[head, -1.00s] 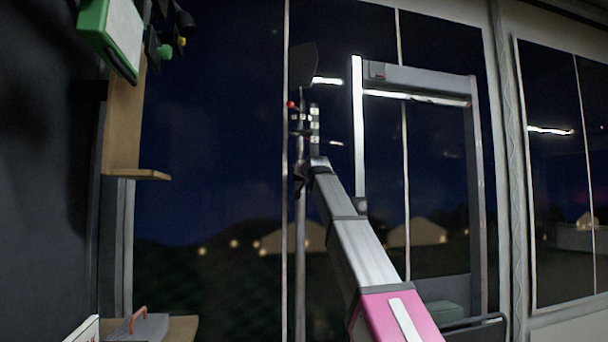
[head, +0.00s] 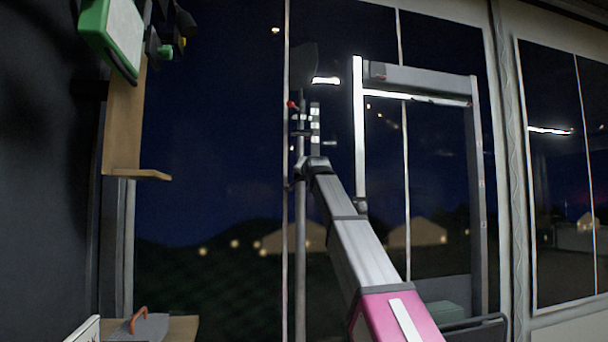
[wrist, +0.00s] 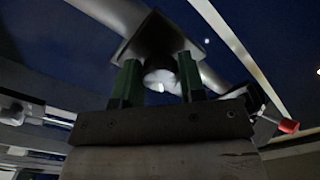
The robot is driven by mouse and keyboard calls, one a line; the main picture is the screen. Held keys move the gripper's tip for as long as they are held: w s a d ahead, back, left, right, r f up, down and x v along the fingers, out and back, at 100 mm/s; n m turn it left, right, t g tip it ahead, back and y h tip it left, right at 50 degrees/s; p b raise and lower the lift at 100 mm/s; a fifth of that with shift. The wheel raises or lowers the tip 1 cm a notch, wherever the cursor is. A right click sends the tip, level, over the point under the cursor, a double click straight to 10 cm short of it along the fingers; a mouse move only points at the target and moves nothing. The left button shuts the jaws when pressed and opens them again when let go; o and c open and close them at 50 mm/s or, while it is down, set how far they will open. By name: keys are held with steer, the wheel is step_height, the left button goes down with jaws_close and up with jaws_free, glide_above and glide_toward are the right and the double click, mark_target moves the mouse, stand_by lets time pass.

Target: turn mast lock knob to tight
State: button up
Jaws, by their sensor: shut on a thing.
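The mast (head: 300,250) is a grey upright pole in the middle of the head view, in front of dark windows. My gripper (head: 300,170) is at the mast, at the far end of my arm, small in that view. In the wrist view my gripper (wrist: 160,84) has its two green fingers shut on the mast lock knob (wrist: 163,77), a pale round part. The knob sits against a dark clamp block (wrist: 152,40) on the grey pole (wrist: 112,10). No tight mark is legible, so I cannot tell the knob's setting.
A red-tipped part (wrist: 288,127) sticks out right of my gripper in the wrist view. A grey frame (head: 415,78) stands right of the mast. A wooden bracket (head: 124,125) with a green device (head: 112,30) is at the left. A grey box with an orange handle (head: 140,325) is below.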

steer(key=shift+f, duration=0.1)
steer(key=o, duration=0.9)
steer(key=shift+s, duration=0.15)
steer(key=v, duration=1)
steer(key=shift+s+d, duration=0.15)
steer(key=shift+s, duration=0.15)
